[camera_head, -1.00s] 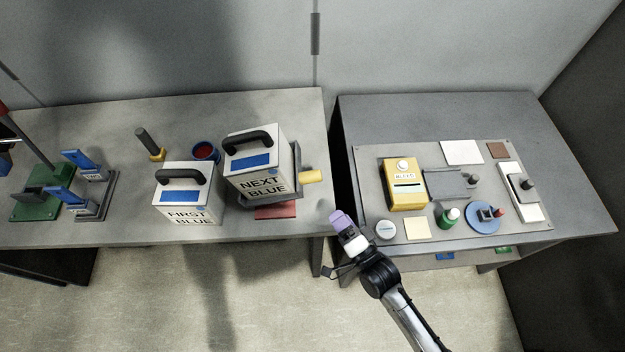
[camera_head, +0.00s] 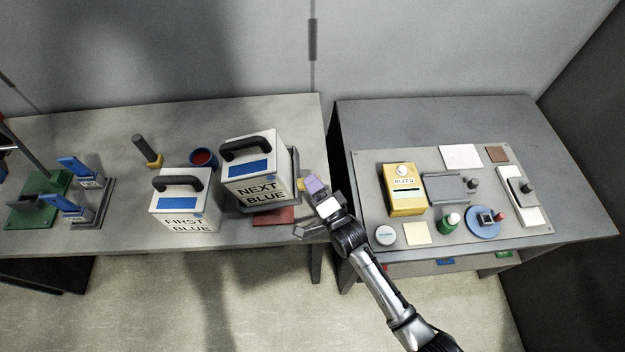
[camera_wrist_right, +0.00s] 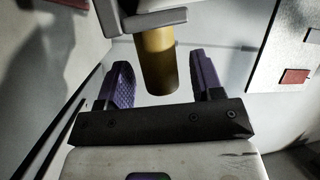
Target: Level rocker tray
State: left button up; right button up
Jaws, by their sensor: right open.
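The grey rocker tray (camera_head: 296,178) stands near the right end of the left bench and carries the white NEXT BLUE box (camera_head: 252,172). Box and tray look slightly tilted. The tray's yellow handle (camera_head: 301,185) sticks out on its right side, mostly covered by my right gripper (camera_head: 311,188). In the right wrist view the yellow handle (camera_wrist_right: 158,65) shows between the purple fingers of my open right gripper (camera_wrist_right: 163,78), with a gap on each side. The underside of grey tray parts (camera_wrist_right: 150,18) shows above it. My left gripper is not in view.
A white FIRST BLUE box (camera_head: 184,205) stands left of the tray. A red pad (camera_head: 273,217) lies in front of the tray. A blue cup (camera_head: 203,157) and a dark-handled yellow tool (camera_head: 147,150) stand behind. The right bench holds a panel (camera_head: 480,232) with a yellow BLEED box (camera_head: 406,190).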

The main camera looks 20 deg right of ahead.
jog(key=shift+x, duration=0.75)
grip_shut()
